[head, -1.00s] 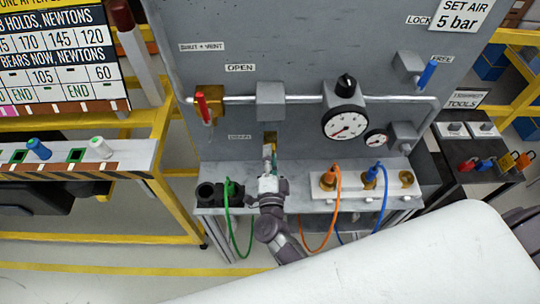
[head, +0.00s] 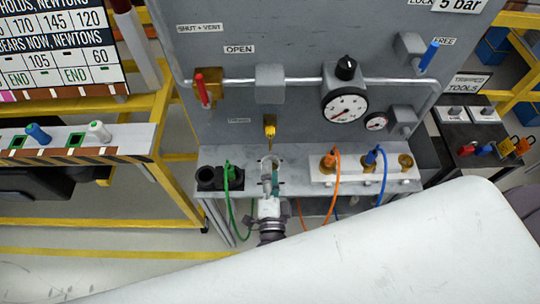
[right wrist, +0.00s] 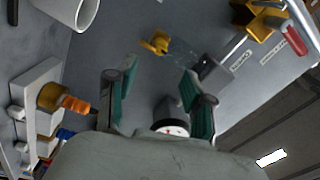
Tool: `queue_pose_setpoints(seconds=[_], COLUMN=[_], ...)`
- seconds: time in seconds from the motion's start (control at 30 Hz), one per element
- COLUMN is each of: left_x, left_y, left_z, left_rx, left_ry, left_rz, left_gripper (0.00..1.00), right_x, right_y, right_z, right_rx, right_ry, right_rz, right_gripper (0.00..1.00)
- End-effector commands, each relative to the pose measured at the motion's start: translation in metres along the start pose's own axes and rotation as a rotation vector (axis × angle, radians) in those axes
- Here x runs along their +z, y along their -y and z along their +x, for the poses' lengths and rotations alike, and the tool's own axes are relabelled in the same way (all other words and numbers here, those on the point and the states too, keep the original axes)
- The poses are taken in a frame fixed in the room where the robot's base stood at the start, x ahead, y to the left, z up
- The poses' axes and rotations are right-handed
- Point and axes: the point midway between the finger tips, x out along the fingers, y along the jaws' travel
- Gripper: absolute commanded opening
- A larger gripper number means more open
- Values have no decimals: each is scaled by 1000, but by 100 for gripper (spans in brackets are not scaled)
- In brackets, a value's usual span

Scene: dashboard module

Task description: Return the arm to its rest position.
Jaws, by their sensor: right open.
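My right gripper (head: 270,182) is in front of the grey panel (head: 290,30), low over the shelf. In the right wrist view its two fingers (right wrist: 158,95) stand wide apart with nothing between them. A yellow tap (head: 270,130) hangs below the grey block (head: 270,84) on the pipe, clear of the fingers. It also shows beyond the fingertips in the right wrist view (right wrist: 155,42). My right forearm is largely hidden by a big white surface in the foreground. My left gripper does not show.
A light cup (right wrist: 72,8) stands beside the gripper. On the shelf are black holders (head: 207,178) to the left and a white block (head: 345,173) with orange and blue plugs and hoses to the right. A gauge (head: 345,104) and red lever (head: 201,89) are above.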

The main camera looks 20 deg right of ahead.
Motion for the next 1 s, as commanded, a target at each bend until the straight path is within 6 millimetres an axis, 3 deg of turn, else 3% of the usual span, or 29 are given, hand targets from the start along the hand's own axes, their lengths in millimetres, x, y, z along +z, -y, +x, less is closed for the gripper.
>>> queue_pose_setpoints(seconds=[0.2,0.77,0.87,0.97,1.0], left_x=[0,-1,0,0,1], left_y=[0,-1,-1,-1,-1], left_z=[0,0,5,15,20], left_rx=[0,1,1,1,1], left_ry=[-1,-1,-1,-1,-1], left_rz=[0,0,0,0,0], left_gripper=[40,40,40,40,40], right_x=[0,1,10,31,42], right_y=[0,-1,-17,-58,-81], right_z=[-15,-16,-18,-26,-32], right_rx=[0,1,10,37,54], right_ry=[0,3,47,163,229], right_rz=[0,-3,-49,-171,-237], right_gripper=[52,52,52,52,52])
